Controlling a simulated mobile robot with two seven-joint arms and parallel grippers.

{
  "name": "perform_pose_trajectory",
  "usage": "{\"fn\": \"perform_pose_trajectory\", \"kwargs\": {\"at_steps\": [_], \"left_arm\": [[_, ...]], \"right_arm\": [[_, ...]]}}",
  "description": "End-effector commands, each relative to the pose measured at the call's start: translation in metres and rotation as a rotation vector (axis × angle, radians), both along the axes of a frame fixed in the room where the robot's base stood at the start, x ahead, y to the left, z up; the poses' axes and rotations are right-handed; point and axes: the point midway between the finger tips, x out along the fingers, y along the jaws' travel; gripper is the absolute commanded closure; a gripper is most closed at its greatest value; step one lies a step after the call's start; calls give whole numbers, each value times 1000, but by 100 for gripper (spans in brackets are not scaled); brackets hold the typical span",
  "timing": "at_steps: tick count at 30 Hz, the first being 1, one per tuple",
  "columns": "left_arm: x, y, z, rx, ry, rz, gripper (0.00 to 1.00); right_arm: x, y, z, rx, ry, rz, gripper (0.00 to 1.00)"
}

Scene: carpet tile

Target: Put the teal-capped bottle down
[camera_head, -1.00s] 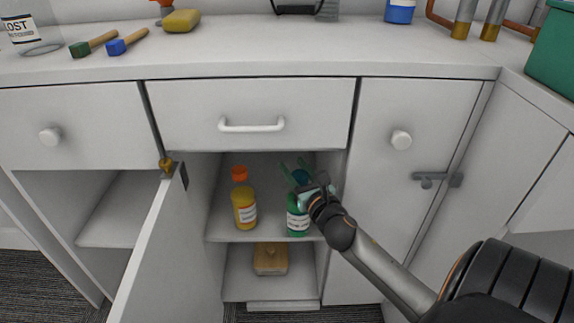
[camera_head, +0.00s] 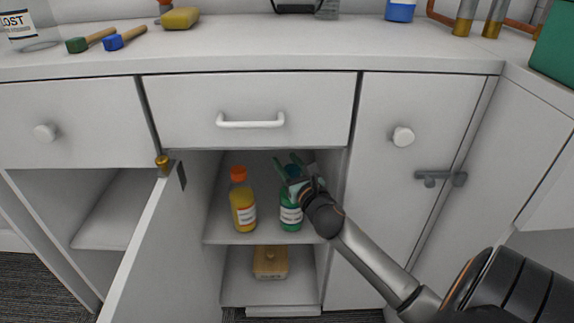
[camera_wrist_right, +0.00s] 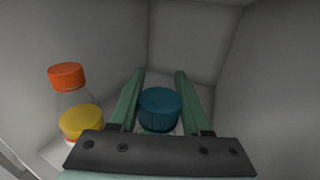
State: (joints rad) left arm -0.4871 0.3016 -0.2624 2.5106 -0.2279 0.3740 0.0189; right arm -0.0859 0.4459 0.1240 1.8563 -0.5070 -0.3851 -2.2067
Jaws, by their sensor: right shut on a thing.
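The teal-capped bottle (camera_head: 291,216) has a green body and a white label. It is upright at the upper shelf (camera_head: 262,237) inside the open cabinet; I cannot tell whether its base touches the shelf. My right gripper (camera_head: 290,168) reaches in from the right and is shut on it near the cap. In the right wrist view the teal cap (camera_wrist_right: 160,108) sits between the two green fingers (camera_wrist_right: 155,92). My left gripper is not in view.
An orange-capped bottle with yellow contents (camera_head: 243,207) stands to the left on the same shelf. The open door (camera_head: 165,250) is at the left, the closed door (camera_head: 405,190) at the right.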

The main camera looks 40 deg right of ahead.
Motion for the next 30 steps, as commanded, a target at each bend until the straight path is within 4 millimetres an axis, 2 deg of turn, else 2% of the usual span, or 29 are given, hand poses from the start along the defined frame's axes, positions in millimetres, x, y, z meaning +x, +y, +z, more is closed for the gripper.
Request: {"fn": "perform_pose_trajectory", "kwargs": {"at_steps": [10, 11, 18, 28, 30], "left_arm": [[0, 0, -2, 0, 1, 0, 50], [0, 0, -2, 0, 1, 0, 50], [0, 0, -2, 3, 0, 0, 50], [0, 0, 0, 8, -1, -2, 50], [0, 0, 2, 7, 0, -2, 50]], "right_arm": [[0, 0, -1, -1, -5, 1, 100], [0, 0, -3, 2, -1, 0, 52], [0, 0, -2, 2, -1, 0, 25], [0, 0, 2, 0, -1, 0, 23], [-5, 2, 0, 1, 1, 1, 23]]}}
